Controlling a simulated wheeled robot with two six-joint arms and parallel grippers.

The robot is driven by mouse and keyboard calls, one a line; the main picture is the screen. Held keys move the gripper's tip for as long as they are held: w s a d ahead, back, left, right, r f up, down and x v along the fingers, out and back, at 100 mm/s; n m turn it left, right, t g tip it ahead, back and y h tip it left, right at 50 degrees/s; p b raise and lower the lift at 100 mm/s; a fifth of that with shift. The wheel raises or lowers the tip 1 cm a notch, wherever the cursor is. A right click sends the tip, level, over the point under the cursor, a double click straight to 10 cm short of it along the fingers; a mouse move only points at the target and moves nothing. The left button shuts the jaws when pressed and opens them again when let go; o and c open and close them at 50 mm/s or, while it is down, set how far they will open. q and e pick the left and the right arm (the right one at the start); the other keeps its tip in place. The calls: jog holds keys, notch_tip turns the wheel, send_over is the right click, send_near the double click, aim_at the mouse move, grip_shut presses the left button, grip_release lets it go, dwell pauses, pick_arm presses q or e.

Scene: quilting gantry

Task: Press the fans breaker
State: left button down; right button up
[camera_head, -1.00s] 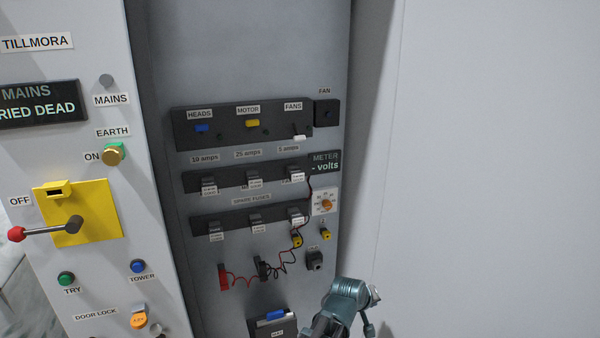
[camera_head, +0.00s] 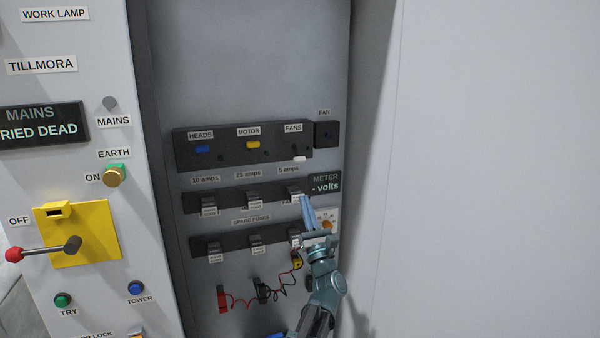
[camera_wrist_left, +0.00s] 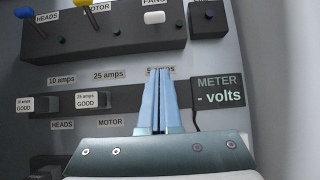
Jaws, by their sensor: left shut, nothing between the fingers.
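The fans breaker is a white toggle (camera_head: 300,159) at the right end of the dark breaker strip (camera_head: 225,152), under the FANS label (camera_head: 293,128). It also shows in the left wrist view (camera_wrist_left: 154,17), above my fingertips. It sits lower than the blue heads toggle (camera_head: 203,149) and the yellow motor toggle (camera_head: 253,145). My left gripper (camera_head: 305,198) is shut and empty, its light-blue fingers pointing up, below the white toggle and apart from it in the picture. In the wrist view the closed fingers (camera_wrist_left: 159,72) cover part of the 5 amps label. My right gripper is not in view.
The rows of fuses (camera_head: 238,198) lie below the breakers, partly behind my left gripper. The meter display (camera_head: 325,183) is close on the right. Red and black leads (camera_head: 262,292) hang below. A fan box (camera_head: 326,134) is beside the strip. A plain wall fills the right.

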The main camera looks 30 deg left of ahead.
aim_at(297, 152)
pick_arm(q)
jog(key=shift+a+r, duration=0.1)
dwell(0.3)
jog(key=p+x, duration=0.6)
jog(key=x, duration=0.4)
jog(key=shift+r+p, duration=0.1)
jog(key=shift+p, duration=0.25)
jog(key=s+d+r+p, duration=0.1)
jog(key=s+d, duration=0.1)
jog(key=shift+s+d+r+p, duration=0.2)
jog(key=shift+d+r+p, duration=0.05)
jog(key=shift+r+p, duration=0.1)
